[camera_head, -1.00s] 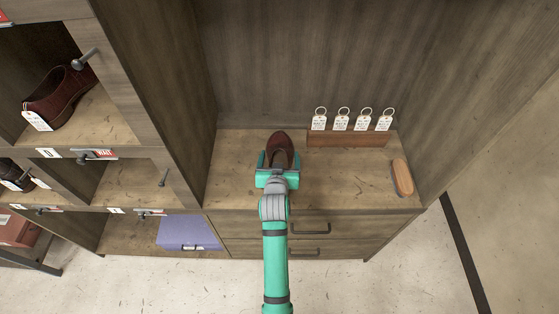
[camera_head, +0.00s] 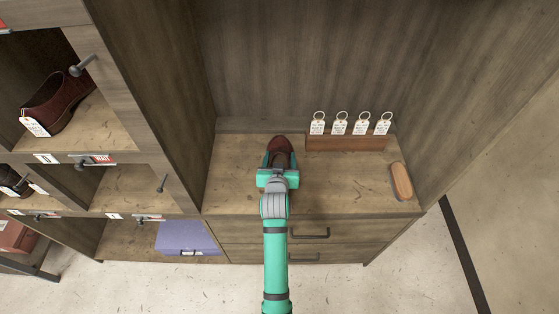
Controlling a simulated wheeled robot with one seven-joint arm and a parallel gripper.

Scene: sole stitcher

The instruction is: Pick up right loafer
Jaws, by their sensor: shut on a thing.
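A dark reddish-brown loafer (camera_head: 279,144) is on the wooden counter (camera_head: 235,178), toe pointing to the back wall. My green gripper (camera_head: 279,162) is shut on this loafer, its fingers on either side of the shoe. The heel end of the loafer is hidden behind my gripper and wrist. I cannot tell whether the sole touches the counter. Another brown shoe (camera_head: 52,103) with a white tag stands in an upper cubby at the left.
A wooden block (camera_head: 346,144) with several white tags (camera_head: 339,127) stands at the counter's back. A brush (camera_head: 401,181) lies at the right end. A tall partition is on the left. A purple box (camera_head: 187,237) sits in a low cubby.

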